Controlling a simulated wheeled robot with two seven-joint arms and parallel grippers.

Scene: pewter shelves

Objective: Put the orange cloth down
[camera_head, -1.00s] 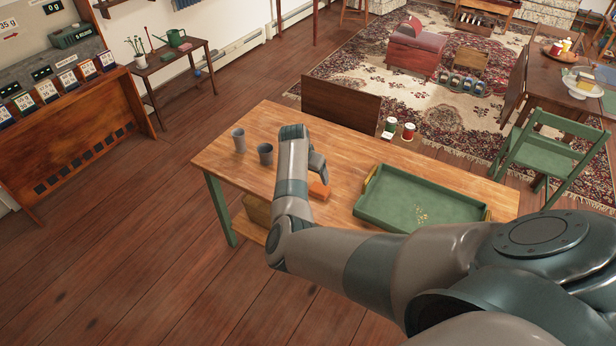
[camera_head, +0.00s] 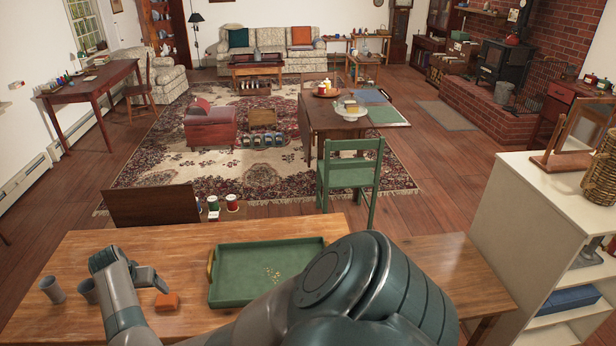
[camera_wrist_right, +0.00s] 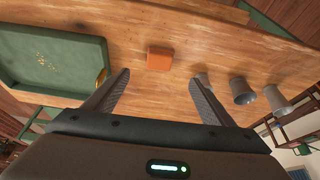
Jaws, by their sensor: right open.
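The orange cloth (camera_head: 167,301) is a small folded block lying on the wooden table (camera_head: 190,240), between the grey cups and the green tray. In the right wrist view the cloth (camera_wrist_right: 160,59) lies beyond the fingertips, between their lines and apart from them. My right gripper (camera_wrist_right: 160,80) is open and empty above the table. In the head view the right gripper (camera_head: 150,279) is beside the cloth, its fingers partly hidden by the wrist. My left gripper is not in view.
A green tray (camera_head: 225,292) with small yellowish bits stands right of the cloth. A green chair (camera_head: 348,178) is behind the table, and a white shelf unit (camera_head: 510,215) is at the right. Bare tabletop lies around the cloth.

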